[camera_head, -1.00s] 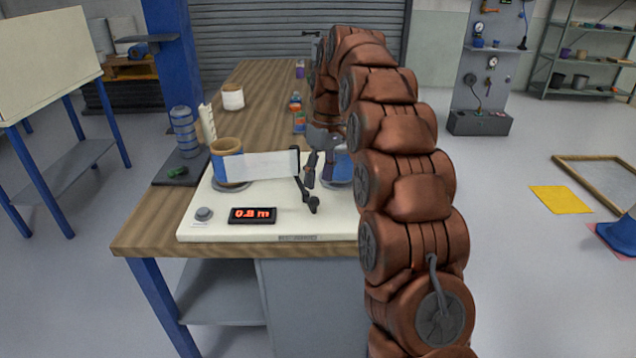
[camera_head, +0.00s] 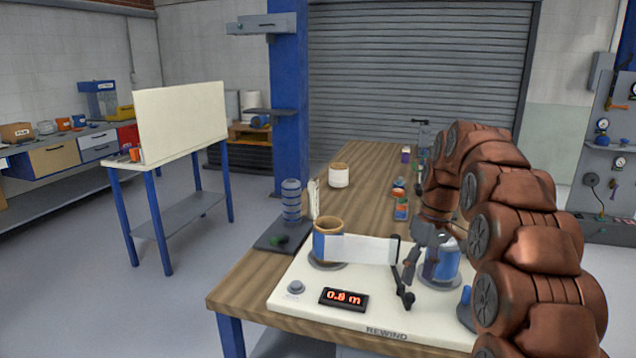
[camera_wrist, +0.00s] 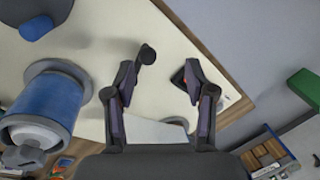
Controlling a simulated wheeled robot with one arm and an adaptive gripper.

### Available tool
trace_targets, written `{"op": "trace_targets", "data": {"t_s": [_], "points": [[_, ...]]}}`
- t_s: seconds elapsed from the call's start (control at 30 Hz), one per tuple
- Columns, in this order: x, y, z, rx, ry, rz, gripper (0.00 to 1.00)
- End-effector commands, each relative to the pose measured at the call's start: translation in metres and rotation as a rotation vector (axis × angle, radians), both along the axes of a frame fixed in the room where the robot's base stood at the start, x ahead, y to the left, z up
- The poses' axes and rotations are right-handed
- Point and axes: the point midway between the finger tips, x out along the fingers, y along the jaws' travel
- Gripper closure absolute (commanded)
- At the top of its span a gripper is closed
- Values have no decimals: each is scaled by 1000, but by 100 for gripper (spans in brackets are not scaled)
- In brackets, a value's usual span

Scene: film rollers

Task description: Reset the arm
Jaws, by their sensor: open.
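My copper-coloured arm rises at the right of the head view and bends down to my gripper (camera_head: 412,268) over the rewind board. In the wrist view my gripper (camera_wrist: 158,88) is open, with nothing between its fingers. A white film strip (camera_head: 368,248) runs from the left roller toward the gripper. A red display (camera_head: 343,299) reads about 0.8 m. The blue roller also shows at left in the wrist view (camera_wrist: 52,100).
The wooden bench (camera_head: 375,160) also holds a white pot (camera_head: 339,175), small bottles (camera_head: 401,208) and a dark stand with a stacked blue-grey column (camera_head: 291,200). A cream panel table (camera_head: 184,120) stands at left. The floor between is clear.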

Motion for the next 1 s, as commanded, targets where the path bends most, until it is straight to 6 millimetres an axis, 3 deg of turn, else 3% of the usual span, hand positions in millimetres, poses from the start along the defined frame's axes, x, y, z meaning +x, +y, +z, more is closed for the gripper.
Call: {"op": "trace_targets", "data": {"t_s": [0.17, 0.43, 0.73, 1.0], "points": [[-29, 11, 20, -14, 10, -34, 45], [-91, 29, 45, -45, 30, -108, 45], [-170, 43, 58, -88, 55, -196, 45], [-245, 49, 59, -134, 73, -278, 45]]}}
